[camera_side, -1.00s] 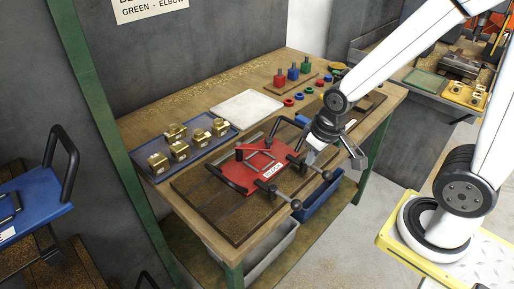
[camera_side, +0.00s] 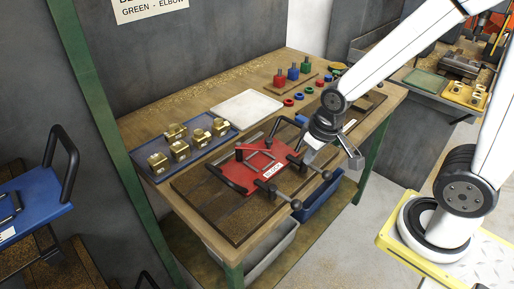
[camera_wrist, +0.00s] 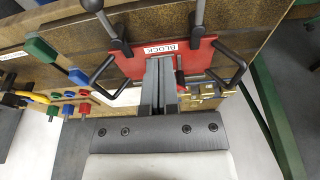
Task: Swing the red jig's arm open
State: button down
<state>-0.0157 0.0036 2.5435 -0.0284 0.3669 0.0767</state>
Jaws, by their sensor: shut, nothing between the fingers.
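The red jig (camera_side: 248,180), labelled BLOCK, lies on a dark board on the workbench. It has black handles at its sides and two ball-ended clamp levers on its front edge. My gripper (camera_wrist: 160,62) is shut and empty. In the side view my gripper (camera_side: 312,158) is at the jig's right end; whether it touches the jig I cannot tell.
A blue tray (camera_side: 150,148) with several brass blocks and a white pad (camera_side: 247,108) lie behind the jig. Red, blue and green pegs (camera_side: 292,74) and rings stand at the back right. A black side handle (camera_side: 290,130) rises close to my gripper.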

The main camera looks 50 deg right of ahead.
jog(key=w+a+r+m+h, duration=0.2)
jog(key=w+a+r+m, duration=0.2)
jog(key=w+r+m, duration=0.1)
jog(key=shift+w+r+m+t+h, duration=0.3)
jog(key=shift+w+m, duration=0.55)
jog(key=shift+m, duration=0.45)
jog(key=shift+a, duration=0.1)
jog(key=shift+f, duration=0.1)
jog(key=x, duration=0.3)
jog(key=w+d+x, duration=0.1)
jog(key=x, duration=0.3)
jog(key=r+x, duration=0.1)
jog(key=x, duration=0.3)
jog(key=shift+w+d, duration=0.75)
jog(key=shift+w, duration=0.1)
